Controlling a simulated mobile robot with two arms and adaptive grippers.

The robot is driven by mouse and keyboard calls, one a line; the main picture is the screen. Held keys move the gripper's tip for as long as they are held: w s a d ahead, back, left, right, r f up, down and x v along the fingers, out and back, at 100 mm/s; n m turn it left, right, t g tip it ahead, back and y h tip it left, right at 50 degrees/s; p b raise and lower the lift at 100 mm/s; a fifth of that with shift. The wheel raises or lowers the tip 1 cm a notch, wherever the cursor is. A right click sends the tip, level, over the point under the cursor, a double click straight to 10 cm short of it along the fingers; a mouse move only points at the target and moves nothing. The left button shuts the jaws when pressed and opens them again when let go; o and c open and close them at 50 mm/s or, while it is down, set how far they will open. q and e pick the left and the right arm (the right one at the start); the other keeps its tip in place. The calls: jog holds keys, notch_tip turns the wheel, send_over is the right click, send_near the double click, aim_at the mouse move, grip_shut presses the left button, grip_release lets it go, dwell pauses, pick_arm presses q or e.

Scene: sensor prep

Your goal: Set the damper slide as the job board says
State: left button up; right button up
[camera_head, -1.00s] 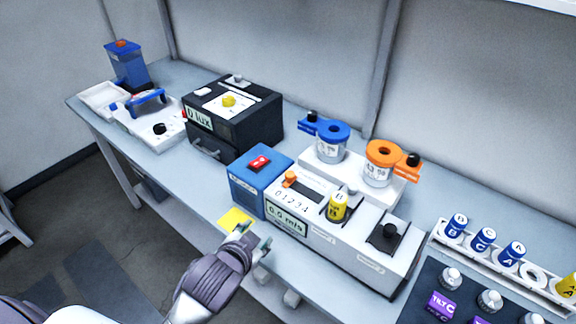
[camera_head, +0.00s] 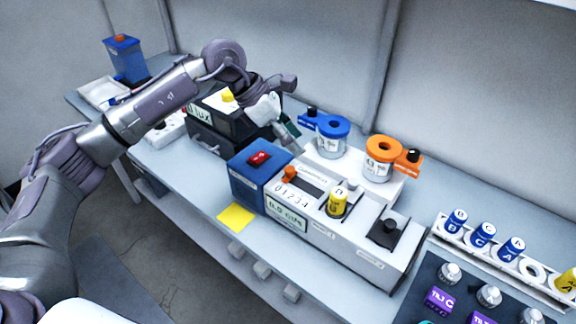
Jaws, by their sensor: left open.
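The damper slide seems to be the orange knob (camera_head: 289,173) at the left end of a dark slot on a long white unit (camera_head: 345,247). A scale from 0 to 4 is printed in front of the slot. The unit's display (camera_head: 287,213) seems to read 0.0 m/s. My left gripper (camera_head: 289,137) is open and empty, above and behind the blue box with the red switch, apart from the knob. Its fingers point down and right. The job board cannot be made out in this view. My right gripper is not in view.
The blue box (camera_head: 250,181) adjoins the white unit's left end. A yellow-capped vial (camera_head: 337,204) stands in the unit. Blue-lidded (camera_head: 332,137) and orange-lidded (camera_head: 382,160) jars stand behind. My left arm partly covers the black lux box (camera_head: 207,137). A yellow note (camera_head: 236,216) lies at the front edge.

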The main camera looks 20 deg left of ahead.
aim_at(289, 169)
pick_arm(q)
jog(key=a+y, duration=0.3)
jog(key=a, duration=0.4)
jog(key=p+x, duration=0.1)
jog(key=x, duration=0.3)
jog(key=p+x, duration=0.2)
jog(key=x, duration=0.2)
jog(key=p+x, duration=0.1)
jog(key=x, duration=0.3)
jog(key=shift+w+d, duration=0.35)
jog(key=shift+w, duration=0.1)
jog(key=shift+d+f, duration=0.1)
jog(key=shift+f, duration=0.3)
grip_shut()
